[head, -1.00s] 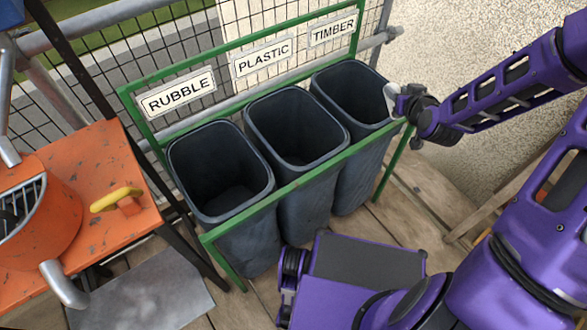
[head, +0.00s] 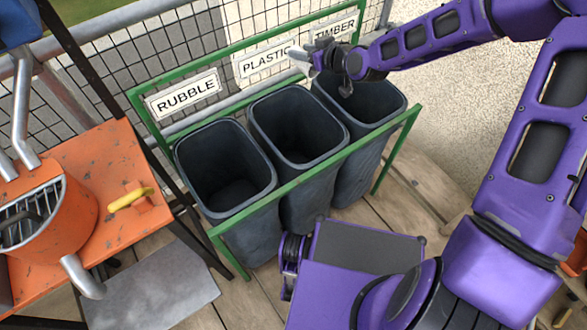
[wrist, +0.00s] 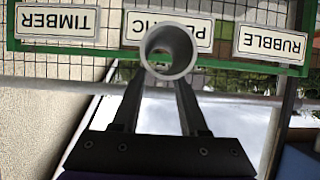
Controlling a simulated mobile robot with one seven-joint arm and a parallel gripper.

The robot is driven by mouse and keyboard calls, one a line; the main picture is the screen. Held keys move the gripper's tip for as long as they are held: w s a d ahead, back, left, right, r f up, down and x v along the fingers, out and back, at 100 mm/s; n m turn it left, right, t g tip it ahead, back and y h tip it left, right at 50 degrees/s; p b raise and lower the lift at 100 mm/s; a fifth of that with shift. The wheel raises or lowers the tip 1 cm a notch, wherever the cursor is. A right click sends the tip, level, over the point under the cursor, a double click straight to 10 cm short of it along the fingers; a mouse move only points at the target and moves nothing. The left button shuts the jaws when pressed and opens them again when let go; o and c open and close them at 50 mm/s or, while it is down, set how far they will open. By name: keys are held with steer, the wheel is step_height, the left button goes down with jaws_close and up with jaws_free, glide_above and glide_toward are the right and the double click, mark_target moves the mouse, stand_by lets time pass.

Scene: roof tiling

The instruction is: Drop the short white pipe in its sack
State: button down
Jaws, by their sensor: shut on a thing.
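My gripper (head: 325,55) is shut on a short white pipe (head: 301,62). In the wrist view the pipe (wrist: 169,52) shows end-on as a pale hollow ring between the two fingers. In the head view the pipe is above the back of the bins, near the line between the plastic and timber sacks. The dark plastic sack (head: 338,150) is in the middle of the green frame under the PLASTIC sign (head: 264,62). Its opening is clear and its visible inside looks empty.
The rubble sack (head: 240,208) stands left and the timber sack (head: 398,102) right, in one green frame (head: 222,228). A mesh fence (head: 90,85) is behind. An orange bench (head: 110,205) with a machine and a yellow-handled thing stands at left.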

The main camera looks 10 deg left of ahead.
steer(key=shift+f+b, duration=0.9)
steer(key=shift+f, duration=0.9)
steer(key=shift+c, duration=1.8)
jaws_free()
steer(key=p+v, duration=0.3)
steer(key=v, duration=1.4)
steer(key=shift+s+d+r, duration=0.1)
steer(key=shift+d, duration=0.05)
